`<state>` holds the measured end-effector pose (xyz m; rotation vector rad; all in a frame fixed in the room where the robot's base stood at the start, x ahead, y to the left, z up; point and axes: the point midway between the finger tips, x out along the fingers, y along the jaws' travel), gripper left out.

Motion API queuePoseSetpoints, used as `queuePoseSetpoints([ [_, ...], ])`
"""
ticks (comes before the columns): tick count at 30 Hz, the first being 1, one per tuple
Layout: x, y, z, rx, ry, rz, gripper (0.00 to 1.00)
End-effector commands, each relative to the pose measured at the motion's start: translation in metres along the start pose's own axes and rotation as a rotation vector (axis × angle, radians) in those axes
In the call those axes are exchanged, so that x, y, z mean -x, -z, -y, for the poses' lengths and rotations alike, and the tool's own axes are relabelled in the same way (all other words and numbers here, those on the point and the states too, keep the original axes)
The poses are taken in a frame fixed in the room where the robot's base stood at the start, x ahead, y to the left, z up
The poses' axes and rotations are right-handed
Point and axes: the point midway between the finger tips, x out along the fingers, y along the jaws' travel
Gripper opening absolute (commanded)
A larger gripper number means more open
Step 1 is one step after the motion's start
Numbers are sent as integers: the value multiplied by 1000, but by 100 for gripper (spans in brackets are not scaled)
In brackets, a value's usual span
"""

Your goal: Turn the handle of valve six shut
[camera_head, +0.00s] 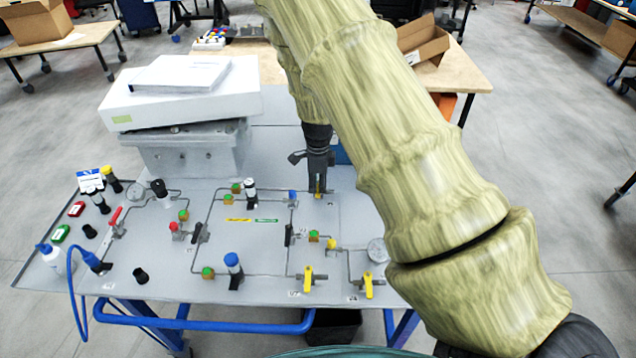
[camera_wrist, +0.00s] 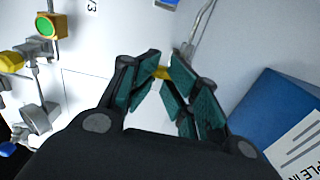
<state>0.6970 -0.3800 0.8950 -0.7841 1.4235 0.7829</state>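My gripper (camera_head: 318,182) points down at the back right of the grey panel. In the wrist view, its teal-padded fingers (camera_wrist: 167,68) stand on either side of a small yellow valve handle (camera_wrist: 162,73), with a narrow gap between the tips. Whether both pads press on the handle is unclear. The handle's yellow also shows under the gripper in the head view (camera_head: 318,194). The fingers hide part of the handle and the valve body. I cannot read a number six beside it. A thin metal pipe (camera_wrist: 205,25) runs up from near the fingertips.
Two yellow-handled valves (camera_head: 308,279) (camera_head: 368,285) stand at the panel's front. A pressure gauge (camera_head: 377,250) is at the right. A blue box (camera_wrist: 275,110) stands close right of the gripper in the wrist view. A green button (camera_wrist: 45,26) is upper left. A large white-topped unit (camera_head: 180,95) is at the back left.

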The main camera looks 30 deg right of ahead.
Motion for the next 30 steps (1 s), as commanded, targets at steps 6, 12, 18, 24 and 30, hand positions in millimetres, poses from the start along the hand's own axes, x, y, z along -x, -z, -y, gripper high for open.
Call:
queuePoseSetpoints([
  [6,-5,2,-2,-1,-5,-3,87],
  [12,-2,1,0,0,0,-2,87],
  [18,1,1,1,0,2,-1,87],
  [24,23,0,2,1,4,0,87],
  [30,60,0,1,1,5,-1,87],
])
